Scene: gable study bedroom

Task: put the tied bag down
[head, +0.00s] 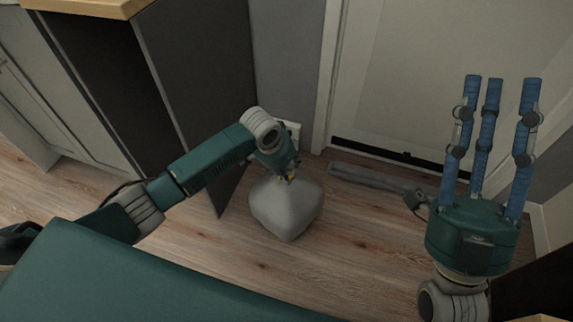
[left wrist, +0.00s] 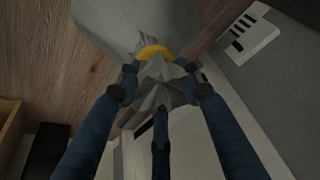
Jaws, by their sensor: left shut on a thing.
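The tied bag (head: 286,207) is pale grey and full, with a yellow tie at its neck. In the head view it hangs or stands upright near the wall, low by the wooden floor; I cannot tell whether it touches the floor. My left gripper (head: 287,174) is right above it, shut on its neck. In the left wrist view the fingers (left wrist: 158,88) close around the gathered grey top beside the yellow tie, and the bag's body (left wrist: 135,25) lies beyond. My right gripper (head: 498,82) points up at the right with its blue fingers spread, open and empty.
A dark cabinet (head: 200,75) with a wooden top stands left of the bag. A pale door (head: 440,70) is behind, with a grey bar (head: 375,178) low in front of it. Wooden floor (head: 345,240) is clear right of the bag.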

